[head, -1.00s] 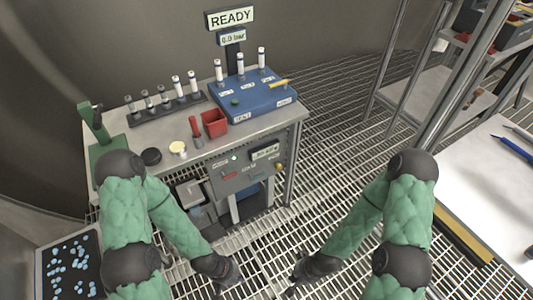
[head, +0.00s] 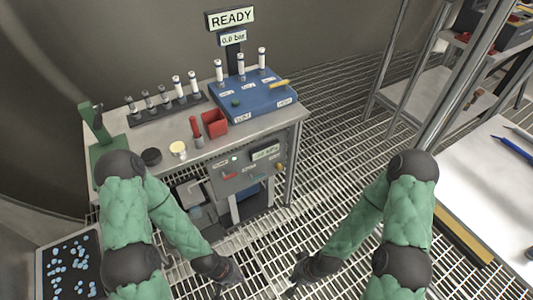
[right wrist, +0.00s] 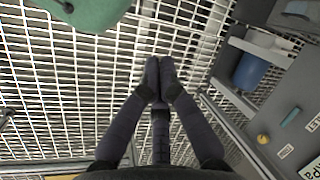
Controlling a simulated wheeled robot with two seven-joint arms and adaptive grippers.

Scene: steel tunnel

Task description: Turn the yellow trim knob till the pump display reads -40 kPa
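The yellow trim knob (head: 279,166) is on the right end of the grey front panel of the bench in the head view. It also shows at the right of the right wrist view (right wrist: 262,139). The pump display (head: 265,152) is above and left of the knob; its reading is too small to make out. Part of it, ending in "Pa", shows in the right wrist view (right wrist: 311,169). My right gripper (right wrist: 159,60) is shut and empty over the floor grating, apart from the knob. My left gripper (head: 232,280) hangs low before the bench; its fingers are unclear.
On the bench stand a blue unit (head: 255,97) with vials, a vial rack (head: 165,105) and a red bin (head: 214,123). A blue container (right wrist: 252,70) sits under the panel. A white table (head: 490,180) and shelf frame stand at right. Grating between is clear.

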